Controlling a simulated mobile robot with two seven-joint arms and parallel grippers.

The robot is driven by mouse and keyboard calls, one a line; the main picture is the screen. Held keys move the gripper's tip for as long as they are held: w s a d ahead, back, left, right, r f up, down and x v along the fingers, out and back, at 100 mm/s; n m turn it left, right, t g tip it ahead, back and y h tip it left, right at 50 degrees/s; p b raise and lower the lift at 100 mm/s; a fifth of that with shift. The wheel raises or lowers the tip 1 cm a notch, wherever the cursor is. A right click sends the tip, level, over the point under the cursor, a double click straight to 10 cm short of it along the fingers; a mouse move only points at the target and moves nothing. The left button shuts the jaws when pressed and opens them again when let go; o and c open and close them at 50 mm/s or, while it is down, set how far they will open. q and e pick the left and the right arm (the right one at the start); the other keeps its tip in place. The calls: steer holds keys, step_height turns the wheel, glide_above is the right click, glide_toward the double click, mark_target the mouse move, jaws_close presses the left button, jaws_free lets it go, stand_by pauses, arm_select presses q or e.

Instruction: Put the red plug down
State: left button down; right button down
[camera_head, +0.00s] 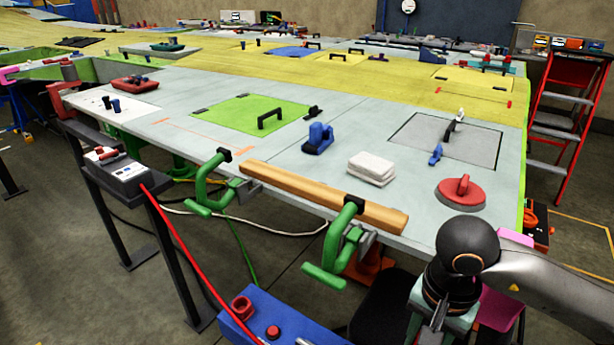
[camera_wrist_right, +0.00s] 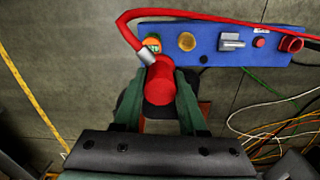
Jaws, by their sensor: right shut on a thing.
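The red plug (camera_wrist_right: 158,82) shows in the right wrist view between the two green fingers of my right gripper (camera_wrist_right: 160,73). The gripper is shut on it. A grey collar joins the plug to a red cable (camera_wrist_right: 124,22), which loops up and over the blue panel box (camera_wrist_right: 210,58). The plug is at the box's near edge; I cannot tell whether they touch. In the head view my right gripper (camera_head: 432,322) is at the bottom right, cut off by the frame edge, and the plug is not visible there. My left gripper is not in view.
The blue box carries a red ring socket (camera_wrist_right: 291,43) and a red button (camera_wrist_right: 259,43). A large grey table (camera_head: 350,120) has green clamps (camera_head: 345,235) and a wooden bar (camera_head: 320,195) along its front edge. A stand (camera_head: 125,175) is at the left. Loose cables lie on the floor.

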steer(key=n, duration=0.2)
steer(key=w+d+r+n, duration=0.1)
steer(key=n, duration=0.1)
steer(key=shift+w+r+n+p, duration=0.1)
steer(key=shift+r+n+p, duration=0.1)
steer(key=shift+n+p, duration=0.2)
steer(key=n, duration=0.3)
steer(key=shift+w+d+r, duration=0.3)
steer(key=shift+d+r, duration=0.05)
steer(key=shift+d, duration=0.05)
steer(key=shift+s+d, duration=0.1)
